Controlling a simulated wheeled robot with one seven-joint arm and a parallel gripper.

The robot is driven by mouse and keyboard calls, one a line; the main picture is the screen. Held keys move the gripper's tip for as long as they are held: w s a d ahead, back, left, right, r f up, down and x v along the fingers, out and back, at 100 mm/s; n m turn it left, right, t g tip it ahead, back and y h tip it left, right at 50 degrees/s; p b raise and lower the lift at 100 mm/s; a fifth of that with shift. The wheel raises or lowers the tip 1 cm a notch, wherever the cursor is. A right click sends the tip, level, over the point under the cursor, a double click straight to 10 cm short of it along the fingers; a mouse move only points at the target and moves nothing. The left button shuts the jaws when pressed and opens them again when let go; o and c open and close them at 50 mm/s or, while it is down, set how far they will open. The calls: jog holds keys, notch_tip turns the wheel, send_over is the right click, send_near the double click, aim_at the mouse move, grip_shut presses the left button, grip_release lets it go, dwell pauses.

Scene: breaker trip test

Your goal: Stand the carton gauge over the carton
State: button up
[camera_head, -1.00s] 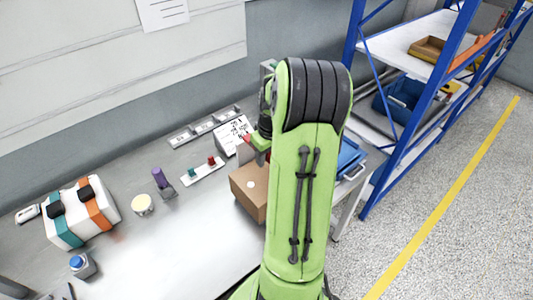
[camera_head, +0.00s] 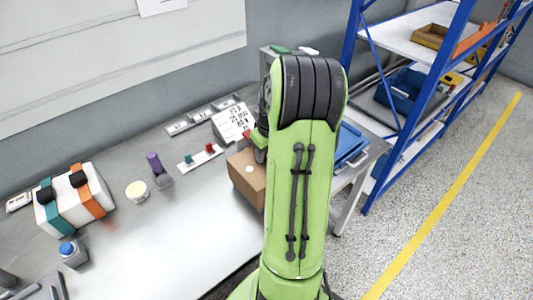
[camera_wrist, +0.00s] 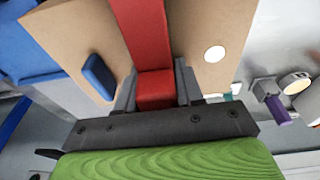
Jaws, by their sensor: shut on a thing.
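The carton (camera_head: 247,183) is a brown box on the bench, left of my arm, which hides its right part. In the wrist view the carton (camera_wrist: 200,22) fills much of the picture, with a white round spot on its face. The carton gauge (camera_wrist: 145,35) shows as a red bar between my gripper's fingers and stretches out across the carton in that view. My gripper (camera_wrist: 155,90) is shut on it. In the head view a red bit of the gauge (camera_head: 247,135) shows above the carton. I cannot tell whether gauge and carton touch.
A number card (camera_head: 233,122) stands behind the carton. A strip with a green and a red piece (camera_head: 200,157), a purple-topped item (camera_head: 157,167), a round cream tub (camera_head: 137,191) and a striped white case (camera_head: 75,199) stand left. A blue rack (camera_head: 400,130) stands right.

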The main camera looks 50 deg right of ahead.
jog(key=shift+s+a+f, duration=0.15)
jog(key=shift+s+f, duration=0.1)
jog(key=shift+f, duration=0.25)
jog(key=shift+s+a+f, duration=0.15)
jog(key=shift+s+f, duration=0.1)
jog(key=shift+f, duration=0.25)
jog(key=o, duration=1.2)
jog(key=shift+d, duration=0.15)
jog(key=shift+r, duration=0.15)
notch_tip(320, 180, up, 17)
jog(key=s+p, duration=0.2)
jog(key=p, duration=0.2)
jog(key=shift+r, duration=0.1)
